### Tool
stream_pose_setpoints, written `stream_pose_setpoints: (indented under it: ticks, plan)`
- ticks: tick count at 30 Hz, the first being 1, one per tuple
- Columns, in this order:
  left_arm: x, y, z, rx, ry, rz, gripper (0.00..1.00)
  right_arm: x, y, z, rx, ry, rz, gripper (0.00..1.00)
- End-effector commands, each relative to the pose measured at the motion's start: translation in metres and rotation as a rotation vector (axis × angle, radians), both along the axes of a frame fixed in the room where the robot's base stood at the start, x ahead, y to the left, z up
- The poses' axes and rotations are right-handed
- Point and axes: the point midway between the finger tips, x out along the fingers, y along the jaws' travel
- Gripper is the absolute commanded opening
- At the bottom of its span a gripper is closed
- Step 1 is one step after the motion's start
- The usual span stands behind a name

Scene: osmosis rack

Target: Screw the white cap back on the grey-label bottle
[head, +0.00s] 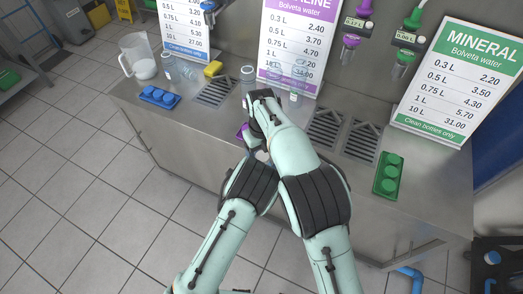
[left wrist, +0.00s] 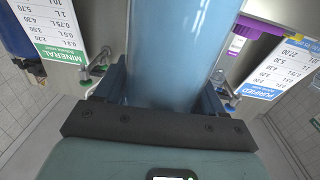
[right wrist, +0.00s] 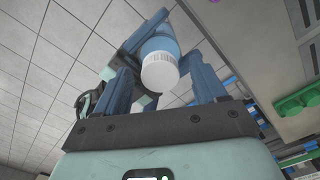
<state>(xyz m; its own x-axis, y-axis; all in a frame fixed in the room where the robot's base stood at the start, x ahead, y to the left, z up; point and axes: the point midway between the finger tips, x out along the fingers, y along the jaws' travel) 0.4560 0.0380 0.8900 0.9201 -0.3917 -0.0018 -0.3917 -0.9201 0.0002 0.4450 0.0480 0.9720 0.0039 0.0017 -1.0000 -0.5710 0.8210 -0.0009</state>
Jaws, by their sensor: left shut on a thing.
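A large clear blue bottle (left wrist: 168,45) fills the middle of the left wrist view. My left gripper (left wrist: 160,90) is shut on its body, one finger on each side. In the right wrist view the white cap (right wrist: 160,74) faces the camera, with the blue bottle (right wrist: 160,45) directly behind it. I cannot tell whether the cap is fully seated. My right gripper (right wrist: 163,82) is open, its fingers on either side of the cap, with small gaps visible. In the head view the right gripper (head: 262,108) is over the counter and hides much of the bottle; the label is not readable.
On the counter stand a clear pitcher (head: 138,57), a yellow sponge (head: 213,69), a blue tray (head: 160,97) and a green tray (head: 388,175). Another bottle (head: 248,73) stands behind my right gripper. A mineral price sign (head: 455,80) stands at right. Drain grates lie between.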

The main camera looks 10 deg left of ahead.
Motion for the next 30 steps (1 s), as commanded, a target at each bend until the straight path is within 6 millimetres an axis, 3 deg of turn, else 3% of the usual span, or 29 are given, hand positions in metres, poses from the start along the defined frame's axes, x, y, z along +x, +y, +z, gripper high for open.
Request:
stream_pose_setpoints:
  ticks: [5, 15, 26, 30]
  plan:
    - [0.001, 0.000, 0.002, -0.002, -0.006, 0.000, 0.00, 0.000, 0.000, 0.004, -0.001, 0.001, 0.001, 0.71]
    - [0.001, 0.000, 0.002, -0.002, -0.006, 0.000, 0.00, 0.000, 0.000, 0.043, -0.001, 0.001, 0.002, 0.71]
    - [0.001, 0.000, 0.002, -0.002, -0.006, 0.000, 0.00, -0.001, 0.000, 0.045, -0.001, 0.003, 0.008, 0.68]
    - [0.001, 0.000, 0.002, -0.002, -0.006, 0.000, 0.00, -0.002, 0.000, 0.042, -0.003, 0.013, 0.104, 0.68]
